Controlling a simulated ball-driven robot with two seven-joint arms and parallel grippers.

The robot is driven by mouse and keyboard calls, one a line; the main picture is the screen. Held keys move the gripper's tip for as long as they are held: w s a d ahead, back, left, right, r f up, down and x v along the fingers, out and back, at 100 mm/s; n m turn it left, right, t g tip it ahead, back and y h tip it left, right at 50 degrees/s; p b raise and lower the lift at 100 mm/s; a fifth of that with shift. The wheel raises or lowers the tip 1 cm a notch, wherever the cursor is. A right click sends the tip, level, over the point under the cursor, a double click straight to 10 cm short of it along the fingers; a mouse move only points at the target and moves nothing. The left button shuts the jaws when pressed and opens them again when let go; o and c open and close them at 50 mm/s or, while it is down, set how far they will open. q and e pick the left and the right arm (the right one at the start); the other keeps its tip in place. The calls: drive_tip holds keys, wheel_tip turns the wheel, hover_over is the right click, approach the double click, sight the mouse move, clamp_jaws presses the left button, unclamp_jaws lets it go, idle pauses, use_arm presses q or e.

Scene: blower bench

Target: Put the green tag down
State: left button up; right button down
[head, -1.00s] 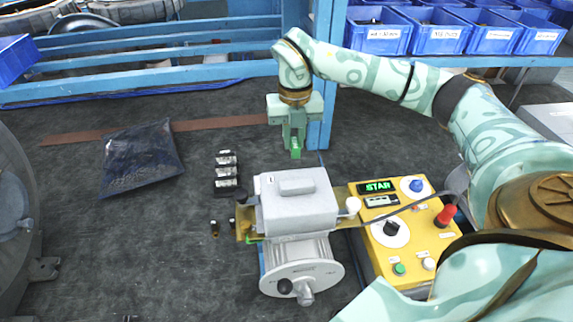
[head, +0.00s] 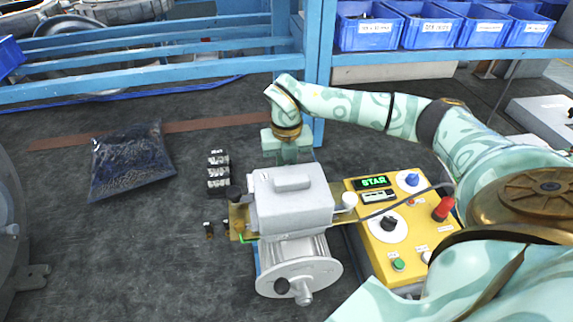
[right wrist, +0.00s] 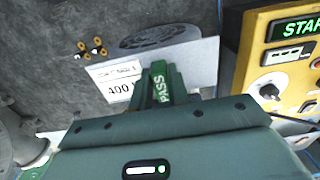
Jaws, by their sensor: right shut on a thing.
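The green tag (right wrist: 160,84), lettered PASS, stands between the fingers of my right gripper (right wrist: 163,92) in the right wrist view. The gripper is shut on it. In the head view my right gripper's body (head: 288,146) is just behind the grey box on top of the motor (head: 290,198). That box hides the fingertips and the tag there. In the right wrist view the tag lies across a light grey surface with a white 400 V label (right wrist: 118,84); I cannot tell whether they touch. My left gripper is not in view.
A yellow control box (head: 400,232) stands right of the motor, with a cable running over it. Black blocks (head: 218,170) and a dark bag (head: 130,162) lie to the left. A blue rack post (head: 317,80) rises close behind my gripper. Bare bench lies front left.

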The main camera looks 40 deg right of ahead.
drive_tip(key=c, duration=1.3)
unclamp_jaws()
drive_tip(key=shift+c, duration=0.2)
wheel_tip(320, 180, up, 12)
drive_tip(key=p, duration=0.2)
